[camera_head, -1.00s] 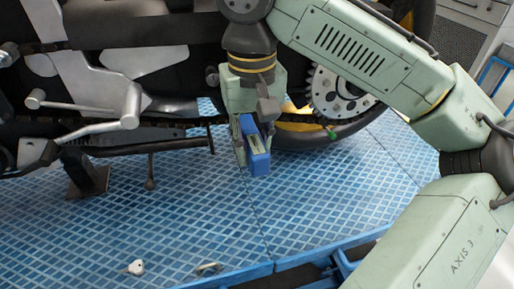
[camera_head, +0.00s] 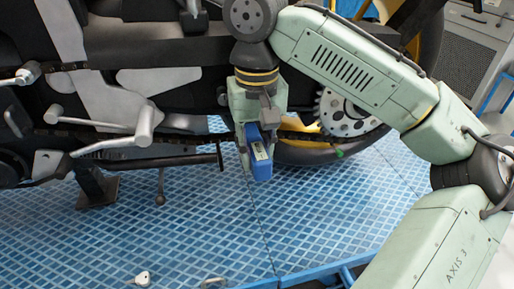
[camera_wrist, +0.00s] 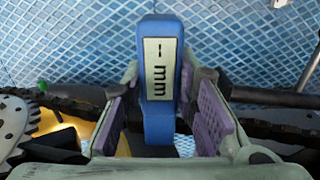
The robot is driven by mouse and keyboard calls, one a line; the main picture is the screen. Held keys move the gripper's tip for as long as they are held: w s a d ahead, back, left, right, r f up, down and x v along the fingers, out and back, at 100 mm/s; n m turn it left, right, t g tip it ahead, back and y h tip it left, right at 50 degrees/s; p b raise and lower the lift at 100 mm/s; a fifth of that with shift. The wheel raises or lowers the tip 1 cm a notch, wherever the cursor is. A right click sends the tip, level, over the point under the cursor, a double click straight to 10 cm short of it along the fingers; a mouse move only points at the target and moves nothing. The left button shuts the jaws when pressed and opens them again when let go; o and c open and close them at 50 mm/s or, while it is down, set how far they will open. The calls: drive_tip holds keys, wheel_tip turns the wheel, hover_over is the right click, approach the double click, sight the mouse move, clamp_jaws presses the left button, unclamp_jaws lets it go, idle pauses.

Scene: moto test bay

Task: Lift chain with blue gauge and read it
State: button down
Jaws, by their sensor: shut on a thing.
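The blue gauge (camera_head: 261,169) is held upright between the fingers of my gripper (camera_head: 254,152), by the lower edge of the motorcycle. In the wrist view the gauge (camera_wrist: 158,128) stands between the two purple finger pads. Its pale display shows a dash above "mm", with no digits visible. The chain (camera_head: 300,135) runs from the rear sprocket (camera_head: 347,116) past my gripper to the left. In the wrist view the chain (camera_wrist: 75,93) passes on both sides of the gauge. The gauge and fingers hide the part between, so I cannot tell how they touch.
The rear tire (camera_head: 310,153) is close on the right.

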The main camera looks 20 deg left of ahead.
drive_tip(key=shift+r+p, duration=2.05)
drive_tip(key=shift+r, duration=0.3)
idle(0.8)
drive_tip(key=shift+f, duration=0.1)
drive_tip(key=shift+f+b, duration=1.1)
drive_tip(key=shift+f, duration=1.1)
drive_tip(key=shift+s+d, duration=0.1)
drive_tip(key=shift+s, duration=0.05)
drive_tip(key=s+d+p, duration=0.1)
drive_tip(key=s+d, duration=0.3)
drive_tip(key=s, duration=0.2)
drive_tip(key=shift+s+d+p, duration=0.15)
drive_tip(key=shift+s+p, duration=0.05)
drive_tip(key=shift+p, duration=0.2)
drive_tip(key=shift+s, duration=0.1)
